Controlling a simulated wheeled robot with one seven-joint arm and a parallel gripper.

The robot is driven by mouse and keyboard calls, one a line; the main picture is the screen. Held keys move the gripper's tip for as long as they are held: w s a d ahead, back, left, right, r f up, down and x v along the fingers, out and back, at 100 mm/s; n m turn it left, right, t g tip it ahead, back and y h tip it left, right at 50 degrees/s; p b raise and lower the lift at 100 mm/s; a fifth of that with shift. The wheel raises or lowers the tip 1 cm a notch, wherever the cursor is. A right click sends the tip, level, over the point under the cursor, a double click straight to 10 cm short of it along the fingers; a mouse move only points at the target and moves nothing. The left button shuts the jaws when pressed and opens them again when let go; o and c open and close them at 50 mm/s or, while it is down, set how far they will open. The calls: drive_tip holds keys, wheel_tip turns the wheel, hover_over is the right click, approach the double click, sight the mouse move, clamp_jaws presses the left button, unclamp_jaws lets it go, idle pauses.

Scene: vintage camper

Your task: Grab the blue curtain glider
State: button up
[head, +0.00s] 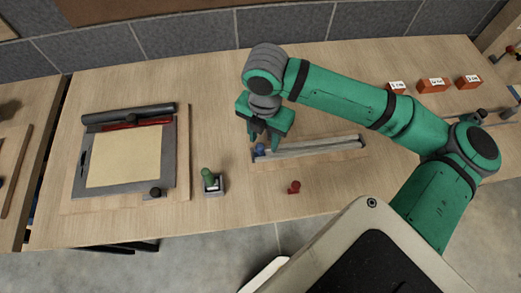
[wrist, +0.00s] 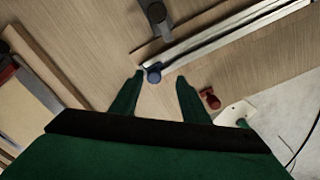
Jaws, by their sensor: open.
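The blue curtain glider (head: 260,149) is a small round piece at the left end of a pale metal rail (head: 318,146) lying on a wooden board. My gripper (head: 265,133) is above it, pointing down and open. In the wrist view the blue glider (wrist: 154,74) shows between the tips of my two spread green fingers (wrist: 160,76), nearer the left fingertip. The fingers are not closed on it. Whether a finger touches it, I cannot tell. The rail (wrist: 235,36) runs from it to the upper right in the wrist view.
A red glider-like piece (head: 294,187) lies on the table in front of the rail. A green-handled stamp-like object (head: 209,180) stands to the left. A framed panel (head: 125,158) lies farther left. Small red boxes (head: 431,85) sit at the back right.

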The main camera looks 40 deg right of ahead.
sight(260, 146)
drive_tip(key=shift+w+a+f, duration=0.1)
drive_tip(key=shift+a+f, duration=0.05)
drive_tip(key=shift+f, duration=0.7)
drive_tip(key=shift+w+a+f, duration=0.1)
drive_tip(key=shift+f, duration=0.7)
drive_tip(key=shift+w+a+f, duration=0.1)
drive_tip(key=shift+a+f, duration=0.05)
drive_tip(key=shift+f, duration=0.7)
clamp_jaws()
